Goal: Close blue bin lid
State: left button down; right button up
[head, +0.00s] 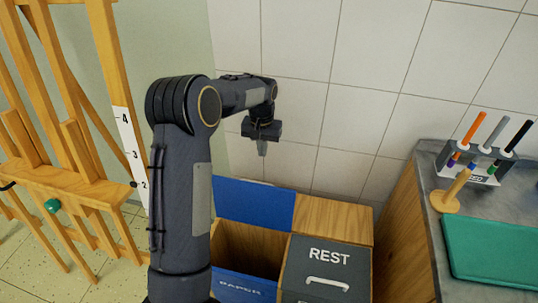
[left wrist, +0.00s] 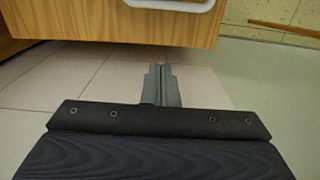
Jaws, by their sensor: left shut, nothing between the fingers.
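The blue bin lid (head: 253,203) stands raised at the back of the bin in the head view, leaning up near the tiled wall. The paper bin (head: 245,284) below it has a blue front marked PAPER and its wooden inside shows open. My left arm partly hides the bin's left side. My left gripper (head: 262,148) is above and behind the raised lid, near the wall, apart from it. Its fingers (left wrist: 162,84) are shut and empty in the left wrist view. My right gripper is not in view.
A dark grey lid marked REST (head: 328,268), with a white handle, is shut to the right of the open bin. A counter (head: 432,215) with a green mat (head: 495,250) and a marker holder (head: 470,172) stands at the right. A wooden easel (head: 75,190) stands at the left.

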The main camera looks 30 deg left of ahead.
pick_arm(q)
jog(key=s+f, duration=0.4)
jog(key=f, duration=0.4)
jog(key=shift+d, duration=0.4)
